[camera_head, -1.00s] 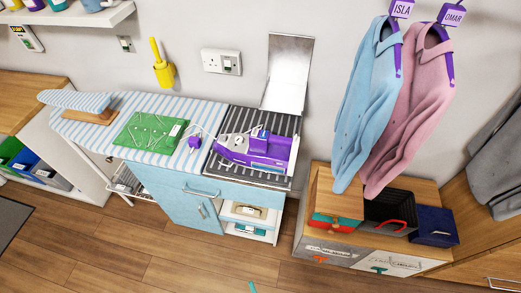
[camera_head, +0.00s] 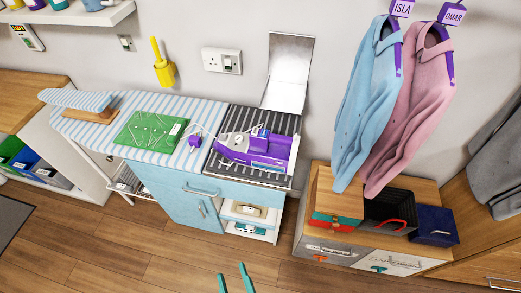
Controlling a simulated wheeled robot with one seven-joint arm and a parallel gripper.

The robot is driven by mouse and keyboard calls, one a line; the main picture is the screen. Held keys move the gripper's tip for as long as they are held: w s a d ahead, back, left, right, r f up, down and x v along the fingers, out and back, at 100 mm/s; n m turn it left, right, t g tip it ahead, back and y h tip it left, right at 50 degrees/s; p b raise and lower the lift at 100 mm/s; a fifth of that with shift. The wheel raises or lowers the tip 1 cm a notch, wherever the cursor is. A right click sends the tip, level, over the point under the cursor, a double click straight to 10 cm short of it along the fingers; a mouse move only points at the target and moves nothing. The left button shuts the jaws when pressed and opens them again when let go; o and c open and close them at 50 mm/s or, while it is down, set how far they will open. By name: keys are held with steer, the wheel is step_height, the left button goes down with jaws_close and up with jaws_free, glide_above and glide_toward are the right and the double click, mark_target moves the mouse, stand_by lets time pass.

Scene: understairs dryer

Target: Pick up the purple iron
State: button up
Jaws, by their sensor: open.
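The purple iron (camera_head: 262,149) with its grey base sits on the dark striped rest (camera_head: 224,166) at the right end of the ironing unit. A small purple plug (camera_head: 195,140) lies just left of it on the striped cover. My gripper (camera_head: 234,279) shows as two teal fingertips at the bottom edge of the picture. The fingers are apart and nothing shows between them. It is over the floor, well below and in front of the iron in the picture. The rest of the gripper is out of view.
A metal panel (camera_head: 288,72) stands upright behind the iron. A green mat (camera_head: 151,134) lies on the striped board (camera_head: 92,131). Blue (camera_head: 367,105) and pink (camera_head: 415,108) shirts hang to the right above a wooden unit (camera_head: 323,193) with boxes. The wooden floor in front is clear.

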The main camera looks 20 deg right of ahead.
steer(key=w+d+f+n+h, duration=0.1)
steer(key=w+d+n+h, duration=0.2)
steer(key=w, duration=0.7)
steer(key=n+g+h, duration=0.2)
steer(key=n+h, duration=0.2)
steer(key=h, duration=0.4)
glide_toward(275, 142)
steer(key=x, duration=0.4)
steer(key=shift+w+d, duration=0.3)
steer(key=shift+w, duration=0.15)
steer(key=x, duration=0.4)
steer(key=shift+w+a, duration=0.35)
steer(key=shift+w+d, duration=0.25)
steer(key=shift+d, duration=0.75)
steer(key=shift+x, duration=2.4)
